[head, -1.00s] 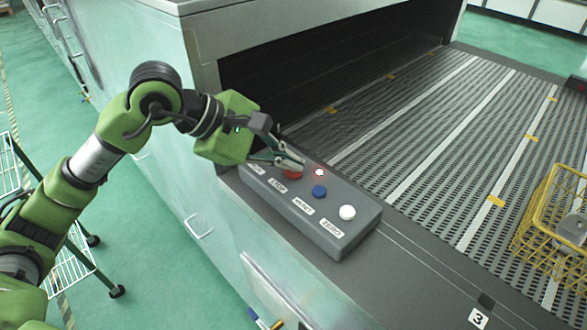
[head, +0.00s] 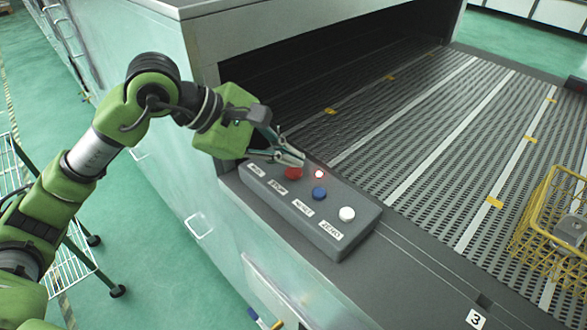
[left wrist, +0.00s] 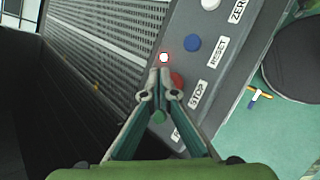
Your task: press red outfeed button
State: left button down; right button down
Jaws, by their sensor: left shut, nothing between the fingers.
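The red button (head: 293,174) is on a grey control box (head: 345,241), beside the label reading STOP. My left gripper (head: 301,160) is shut and empty, its fingertips just above and behind the red button in the head view. I cannot tell if they touch it. A green round spot (left wrist: 158,117) shows between the fingers in the left wrist view. My right gripper is out of view.
A blue button (head: 319,193) and a white button (head: 347,214) share the box. Behind it lies a wide perforated conveyor (head: 430,130) leading into a dark opening. A yellow wire basket (head: 520,240) holding a metal casting (head: 571,231) stands on the conveyor at right.

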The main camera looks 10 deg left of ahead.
aim_at(289, 172)
pick_arm(q)
jog(key=shift+r+p, duration=1.4)
jog(key=shift+r, duration=1.15)
